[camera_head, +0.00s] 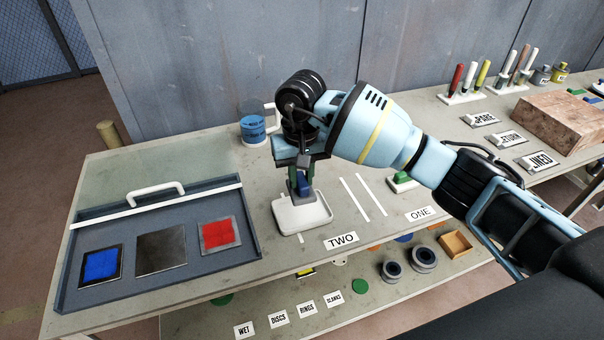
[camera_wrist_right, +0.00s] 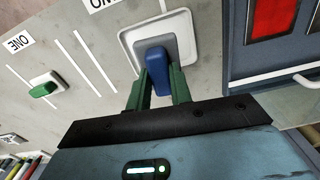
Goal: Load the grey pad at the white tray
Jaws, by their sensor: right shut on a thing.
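My right gripper (camera_head: 303,190) is shut on the blue handle (camera_wrist_right: 151,64) of the grey pad (camera_wrist_right: 174,47). In the wrist view the pad lies within the outline of the white tray (camera_wrist_right: 190,18), its face turned down to it. In the head view the pad is low over the tray (camera_head: 314,226), handle upright, largely hidden by the green fingers. I cannot tell whether the pad touches the tray's floor. My left gripper is not in view.
A dark blue tray (camera_head: 72,262) with a white handle, blue and red squares and a dark plate lies left. A green-handled pad (camera_head: 403,182) rests to the right, past white strips. Labels TWO (camera_head: 341,240) and ONE mark the front edge.

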